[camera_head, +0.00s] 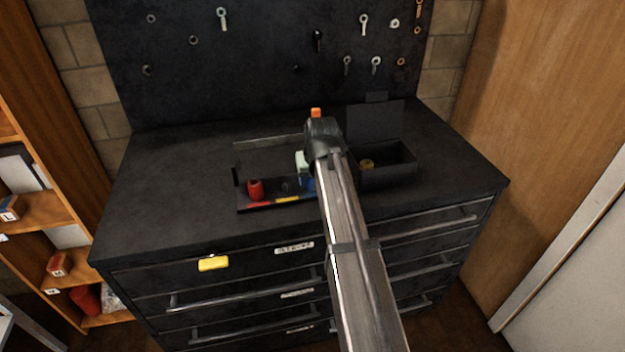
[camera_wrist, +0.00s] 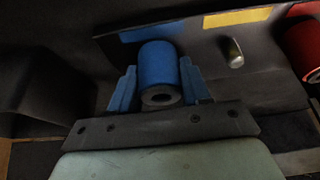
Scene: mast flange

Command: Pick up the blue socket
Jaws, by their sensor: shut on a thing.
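The blue socket (camera_wrist: 158,68) is a short blue cylinder with a round hole in its end, seen in the wrist view. My gripper (camera_wrist: 158,92) has its two blue fingers on either side of the socket, shut on it. In the head view a bit of the blue socket (camera_head: 308,184) shows at the left edge of my arm, which hides the rest. The socket is at the right part of the black tray (camera_head: 240,205). I cannot tell whether it touches the tray floor.
A red socket (camera_head: 255,189) stands at the tray's left. A small metal peg (camera_wrist: 235,52) stands between the red and blue sockets. An open black box (camera_head: 400,172) with a yellowish ring-like piece (camera_head: 367,164) is right of my arm. The bench's left top (camera_head: 170,190) is clear.

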